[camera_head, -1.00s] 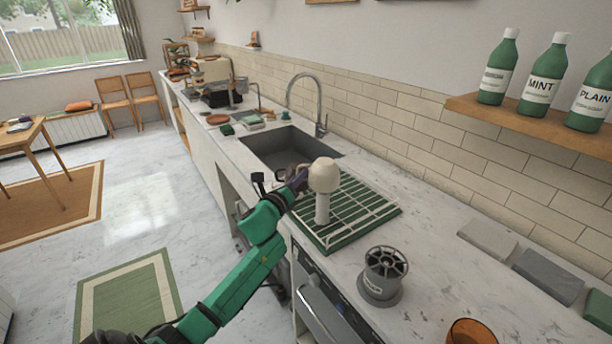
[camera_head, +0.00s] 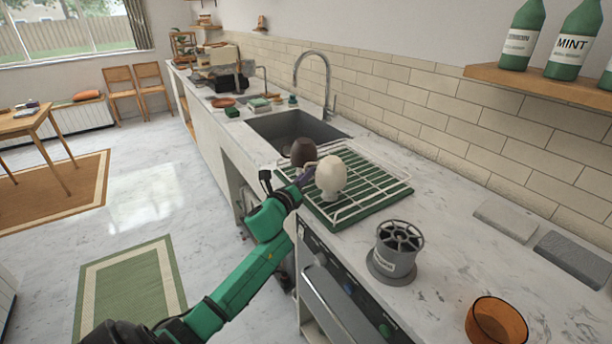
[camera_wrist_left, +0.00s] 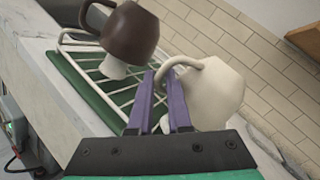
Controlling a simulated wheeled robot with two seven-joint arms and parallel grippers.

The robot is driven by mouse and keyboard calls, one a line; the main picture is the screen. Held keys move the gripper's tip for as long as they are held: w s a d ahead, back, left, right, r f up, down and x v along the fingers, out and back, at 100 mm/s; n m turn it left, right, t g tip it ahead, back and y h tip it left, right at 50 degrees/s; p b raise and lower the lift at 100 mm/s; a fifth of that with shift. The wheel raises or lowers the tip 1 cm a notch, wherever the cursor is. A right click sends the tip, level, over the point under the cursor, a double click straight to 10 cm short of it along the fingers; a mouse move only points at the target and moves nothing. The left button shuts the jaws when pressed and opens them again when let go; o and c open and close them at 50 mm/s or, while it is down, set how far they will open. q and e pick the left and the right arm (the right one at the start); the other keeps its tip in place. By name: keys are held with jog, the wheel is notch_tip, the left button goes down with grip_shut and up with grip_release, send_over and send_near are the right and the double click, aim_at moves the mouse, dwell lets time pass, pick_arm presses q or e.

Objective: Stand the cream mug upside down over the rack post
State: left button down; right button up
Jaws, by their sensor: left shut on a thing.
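The cream mug (camera_head: 331,173) is upside down over a pale post of the white wire rack (camera_head: 372,197), with a short pale stub (camera_head: 330,196) showing beneath it. My left gripper (camera_head: 306,178) is at its left side. In the left wrist view, the purple fingers of my left gripper (camera_wrist_left: 162,88) are shut on the handle of the cream mug (camera_wrist_left: 216,95). The mug's rim and how far the post goes inside are hidden. My right gripper is not in view.
A dark brown mug (camera_head: 303,150) sits upside down on another post, close behind the cream mug. The rack stands on a green mat beside the sink (camera_head: 290,129). A grey ribbed-top holder (camera_head: 396,250) and an amber glass (camera_head: 495,322) stand nearer on the counter.

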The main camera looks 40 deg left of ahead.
pick_arm(q)
jog(key=shift+f, duration=0.1)
dwell(0.3)
jog(key=c, duration=0.8)
grip_release()
jog(key=shift+f, duration=0.1)
jog(key=shift+s, duration=0.1)
jog(key=s, duration=0.4)
jog(key=s+d+b, duration=0.1)
jog(key=s, duration=0.4)
jog(key=s+d+b, duration=0.1)
jog(key=s, duration=0.4)
jog(key=shift+s+d, duration=0.1)
jog(key=shift+s, duration=0.1)
